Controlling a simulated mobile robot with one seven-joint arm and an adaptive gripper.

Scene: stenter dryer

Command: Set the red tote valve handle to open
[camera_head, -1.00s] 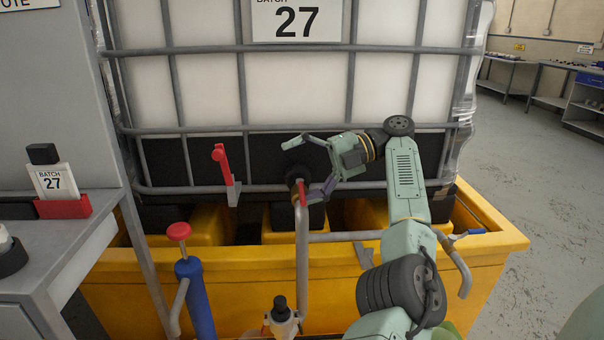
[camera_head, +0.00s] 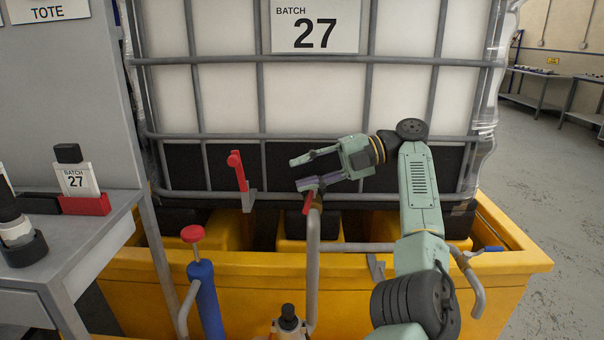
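A short red handle (camera_head: 308,202) sits at the top of the grey upright pipe (camera_head: 313,245), in front of the caged white tote (camera_head: 200,95). It looks tilted, and its upper part is partly hidden by my gripper. My gripper (camera_head: 298,173) points left with its two fingers apart and nothing visible between them. Its lower, purplish finger is right over the red handle's upper end; I cannot tell whether they touch. A second red handle (camera_head: 238,168) stands nearly upright on a grey bracket to the left, clear of my gripper.
A yellow bund (camera_head: 260,285) surrounds the tote's base. A blue cylinder with a red knob (camera_head: 192,234) and a black-capped fitting (camera_head: 289,318) stand in front. Floor is open at right.

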